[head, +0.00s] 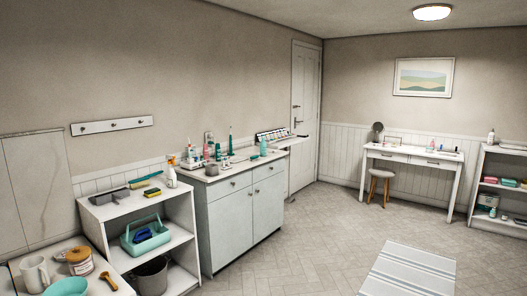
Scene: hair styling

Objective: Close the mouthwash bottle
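I cannot tell for sure which item is the mouthwash bottle. A small teal bottle (263,147) stands upright near the right end of the white cabinet's top (212,178). Several other small bottles and tubes stand at the left and middle of that top, and a white bottle (491,136) stands on the far right shelf unit. They are too small to tell whether any cap is on or off. Neither of my grippers shows in this view.
A white shelf (125,206) with a spray bottle (171,171) and teal caddy (145,239) stands left of the cabinet. A low table with a mug (36,272) is nearer. A desk (411,156) and stool (379,174) stand far right. The middle floor is open, with a striped mat (408,272).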

